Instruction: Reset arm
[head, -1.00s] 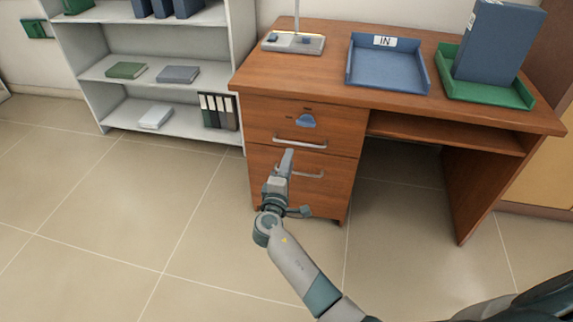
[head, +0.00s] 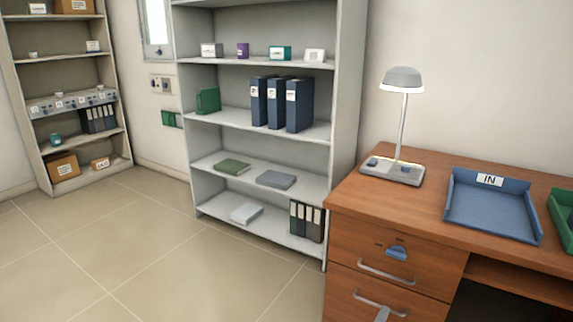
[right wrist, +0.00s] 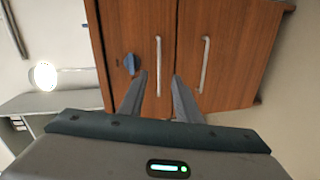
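My right gripper (right wrist: 159,82) is open and empty in the right wrist view. Its two fingers stand apart in front of the wooden desk's drawers, with the upper drawer handle (right wrist: 158,66) seen between them and the lower handle (right wrist: 205,62) to the right. Only a grey tip of it (head: 383,314) shows at the bottom edge of the head view, by the lower drawer's handle. Both drawers look shut. The rest of my right arm is out of the head view. My left gripper is in neither view.
The wooden desk (head: 430,187) carries a lamp (head: 402,80), a blue IN tray (head: 490,237) and a green tray (head: 563,212). A blue knob (head: 397,252) sits on the upper drawer. A grey shelf (head: 345,90) with binders stands left of it. The floor at left is clear.

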